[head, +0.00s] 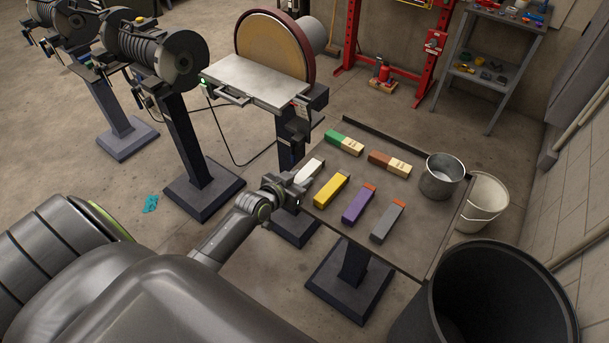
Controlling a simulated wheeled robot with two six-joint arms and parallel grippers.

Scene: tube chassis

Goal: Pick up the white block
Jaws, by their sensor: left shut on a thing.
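The white block (308,171) is at the left edge of the dark table (408,235), left of the yellow block. My left gripper (295,186) is at its near end and is shut on it. The fingers hide the near end of the block. I cannot tell whether the block touches the table or is slightly above it. My right gripper is not in view.
On the table are a yellow block (330,191), a purple block (358,204), a grey block (387,222), green (343,142) and brown (390,163) blocks, and a metal pot (441,177). A disc sander (262,75) stands behind; a black bin (485,300) is front right.

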